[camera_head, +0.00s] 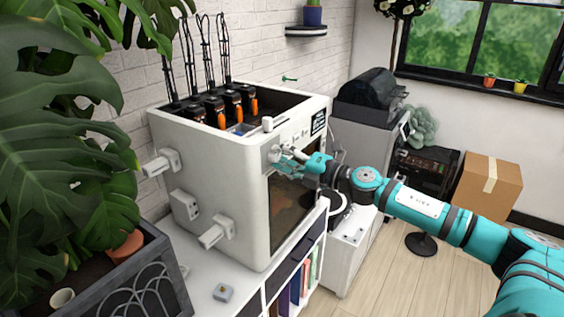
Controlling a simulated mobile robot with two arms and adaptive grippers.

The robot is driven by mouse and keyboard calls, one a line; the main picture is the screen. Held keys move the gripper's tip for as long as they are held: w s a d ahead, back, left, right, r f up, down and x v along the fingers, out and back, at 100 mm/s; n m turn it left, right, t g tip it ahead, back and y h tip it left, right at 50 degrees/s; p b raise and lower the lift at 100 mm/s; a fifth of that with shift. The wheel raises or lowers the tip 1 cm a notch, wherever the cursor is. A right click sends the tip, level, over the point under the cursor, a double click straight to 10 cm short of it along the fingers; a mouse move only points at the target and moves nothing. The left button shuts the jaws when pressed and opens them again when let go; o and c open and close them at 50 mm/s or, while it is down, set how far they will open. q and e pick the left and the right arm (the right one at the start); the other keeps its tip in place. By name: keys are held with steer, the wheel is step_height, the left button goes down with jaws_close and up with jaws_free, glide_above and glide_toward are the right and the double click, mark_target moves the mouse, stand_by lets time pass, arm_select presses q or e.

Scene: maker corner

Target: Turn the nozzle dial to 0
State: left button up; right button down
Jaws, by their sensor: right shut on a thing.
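A white box-shaped machine (215,185), open at the top, stands on a white shelf unit. A round pale dial (273,152), which I take for the nozzle dial, sits at the upper left of its front face. My right gripper (281,158) reaches in from the right and is shut on the dial. The fingers partly cover the dial, and its marks are too small to read. Several nozzle-like black heads with orange parts (252,105) stand in the machine's open top. My left gripper is not in view.
A small screen (318,123) and small controls lie right of the dial along the front. Large plant leaves (45,110) fill the left side. A cardboard box (488,187) stands on the floor at right.

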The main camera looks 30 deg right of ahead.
steer(key=shift+n+b, duration=0.5)
steer(key=shift+n, duration=1.1)
steer(key=c, duration=1)
jaws_free()
steer(key=shift+o, duration=0.2)
steer(key=shift+s, duration=0.15)
